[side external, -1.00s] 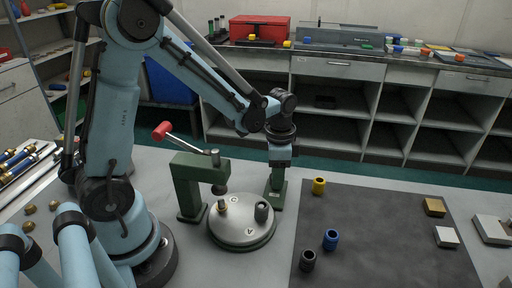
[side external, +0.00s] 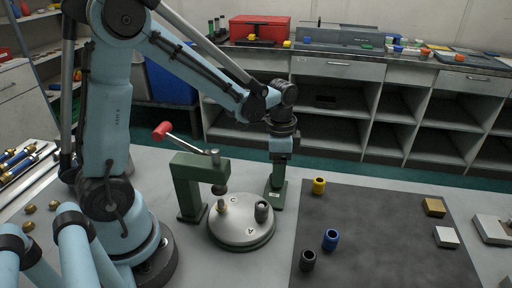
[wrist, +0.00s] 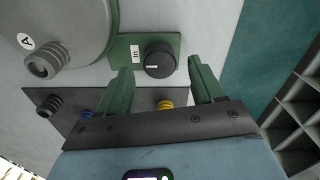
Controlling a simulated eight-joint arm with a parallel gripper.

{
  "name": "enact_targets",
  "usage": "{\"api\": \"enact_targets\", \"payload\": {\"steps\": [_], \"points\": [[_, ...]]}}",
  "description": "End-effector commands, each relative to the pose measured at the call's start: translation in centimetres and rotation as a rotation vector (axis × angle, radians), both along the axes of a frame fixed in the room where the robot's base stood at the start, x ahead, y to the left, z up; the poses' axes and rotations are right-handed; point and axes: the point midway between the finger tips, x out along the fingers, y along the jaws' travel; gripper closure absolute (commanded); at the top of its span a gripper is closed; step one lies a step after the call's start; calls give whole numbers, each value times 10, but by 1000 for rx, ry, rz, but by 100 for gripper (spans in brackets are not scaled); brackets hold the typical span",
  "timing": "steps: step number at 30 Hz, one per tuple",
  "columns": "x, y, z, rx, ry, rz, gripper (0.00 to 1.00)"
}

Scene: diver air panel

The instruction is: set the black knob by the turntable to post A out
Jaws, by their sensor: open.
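The black knob (wrist: 159,60) sits on a green plate (wrist: 118,51) beside the turntable (wrist: 70,22) in the wrist view. A small pale mark on the knob lies on its left side, toward a white label reading "in" (wrist: 134,53). No "out" label is readable. My gripper (wrist: 160,68) is open, with one green finger to either side of the knob and nothing held. In the side view my gripper (side external: 277,172) points down above the plate, right of the turntable (side external: 240,238); the knob is not clearly visible there. I cannot tell the exact gap between fingers and knob.
A green press (side external: 187,190) with a red-tipped lever (side external: 162,131) stands left of my gripper. The turntable carries upright fittings, including a ribbed one (wrist: 48,58). A dark mat (side external: 380,235) at the right holds yellow (side external: 319,186), blue (side external: 330,240) and black (side external: 308,260) pieces.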

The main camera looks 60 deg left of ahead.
Motion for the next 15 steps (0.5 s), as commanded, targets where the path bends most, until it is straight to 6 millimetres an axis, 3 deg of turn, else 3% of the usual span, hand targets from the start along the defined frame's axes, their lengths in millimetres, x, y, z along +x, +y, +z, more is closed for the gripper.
{"api": "enact_targets", "payload": {"steps": [15], "points": [[0,0,81,0,0,-1,33]]}}
